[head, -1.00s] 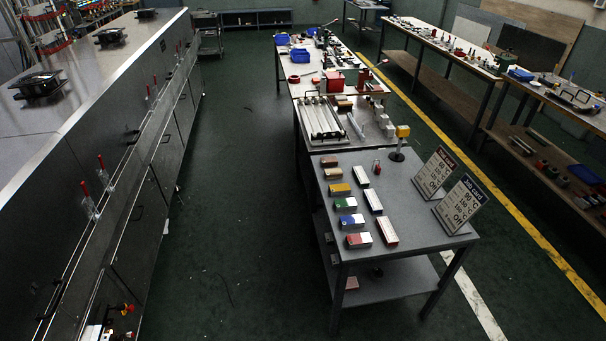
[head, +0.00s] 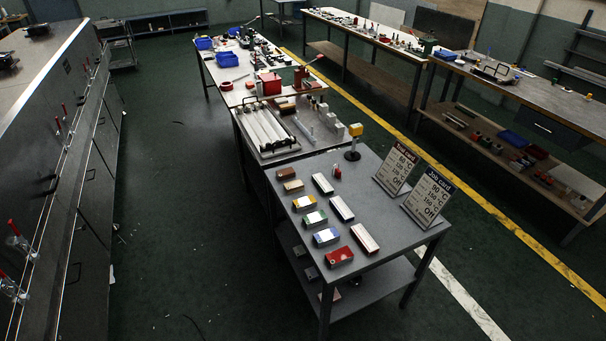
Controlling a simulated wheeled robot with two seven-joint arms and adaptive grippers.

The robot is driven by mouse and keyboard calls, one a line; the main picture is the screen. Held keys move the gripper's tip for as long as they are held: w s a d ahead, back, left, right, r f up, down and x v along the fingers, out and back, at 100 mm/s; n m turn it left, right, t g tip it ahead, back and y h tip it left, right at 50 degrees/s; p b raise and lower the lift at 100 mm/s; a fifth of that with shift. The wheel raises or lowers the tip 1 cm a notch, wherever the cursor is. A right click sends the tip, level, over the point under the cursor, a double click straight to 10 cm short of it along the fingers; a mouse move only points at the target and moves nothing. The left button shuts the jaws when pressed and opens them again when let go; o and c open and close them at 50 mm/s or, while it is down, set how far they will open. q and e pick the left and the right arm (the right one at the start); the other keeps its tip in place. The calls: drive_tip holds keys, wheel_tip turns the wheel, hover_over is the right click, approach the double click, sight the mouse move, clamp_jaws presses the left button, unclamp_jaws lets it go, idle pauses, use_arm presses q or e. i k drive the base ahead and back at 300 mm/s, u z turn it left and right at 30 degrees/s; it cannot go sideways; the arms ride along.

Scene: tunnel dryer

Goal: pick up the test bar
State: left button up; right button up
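Several pale bars are in view, and I cannot tell which one is the test bar. Three short white bars with dark sides lie in a row on the near grey table (head: 390,193): a far one (head: 322,184), a middle one (head: 341,209) and a near one (head: 364,239). Longer pale bars (head: 266,128) lie side by side in a tray on the table behind. Neither of my grippers is in view.
A column of coloured blocks, including a red one (head: 339,257), lies left of the short bars. Two sign cards (head: 428,198) and a yellow-topped stand (head: 354,142) are on the same table. The dryer (head: 50,170) stands at left. Floor (head: 185,200) between is clear.

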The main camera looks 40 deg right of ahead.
sight(320, 181)
drive_tip(key=i, duration=2.85)
drive_tip(key=z, duration=2.25)
